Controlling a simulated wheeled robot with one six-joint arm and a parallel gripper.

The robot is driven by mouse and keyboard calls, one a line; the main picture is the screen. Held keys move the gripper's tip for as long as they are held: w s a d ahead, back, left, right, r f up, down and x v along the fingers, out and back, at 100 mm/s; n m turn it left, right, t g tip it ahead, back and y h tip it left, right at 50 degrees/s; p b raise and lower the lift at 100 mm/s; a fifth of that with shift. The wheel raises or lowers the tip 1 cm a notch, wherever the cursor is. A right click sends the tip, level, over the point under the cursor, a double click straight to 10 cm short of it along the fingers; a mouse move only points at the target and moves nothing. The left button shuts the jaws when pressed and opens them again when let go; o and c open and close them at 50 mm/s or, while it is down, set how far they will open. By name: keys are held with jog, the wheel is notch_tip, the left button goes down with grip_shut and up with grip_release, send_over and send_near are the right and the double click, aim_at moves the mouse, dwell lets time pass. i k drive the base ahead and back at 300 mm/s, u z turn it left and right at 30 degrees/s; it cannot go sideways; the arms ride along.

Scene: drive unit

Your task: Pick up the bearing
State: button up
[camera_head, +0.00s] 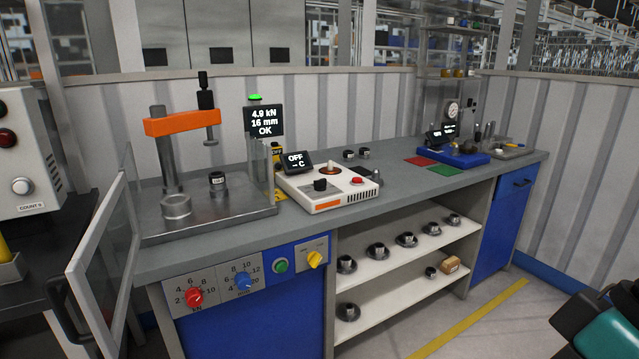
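No part is clearly marked as the bearing. Two small dark round parts with lighter tops, which could be bearings, stand on the grey bench behind the heater box: a left one (349,154) and a right one (364,153). A dark cylindrical part (217,179) with a pale label sits on a post on the press plate. Several dark flanged parts, such as this one (376,250), sit on the shelves below. My gripper's fingers are not visible; only a dark and green part of my arm shows at the lower right.
The heater box (325,190) reads OFF. The press display (265,121) reads 4.9 kN, 16 mm, OK. A clear guard door (100,255) stands open at the left. Red and green mats (434,168) and a blue tray (458,158) lie to the right. The bench front is mostly clear.

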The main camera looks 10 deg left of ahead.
aim_at(217, 180)
jog(key=z, duration=0.1)
jog(key=k, duration=0.3)
jog(key=z, duration=0.2)
jog(key=i, duration=1.15)
jog(key=u, duration=1.25)
jog(key=i, duration=0.9)
jog(key=u, duration=1.5)
jog(key=i, duration=0.7)
jog(key=z, duration=0.05)
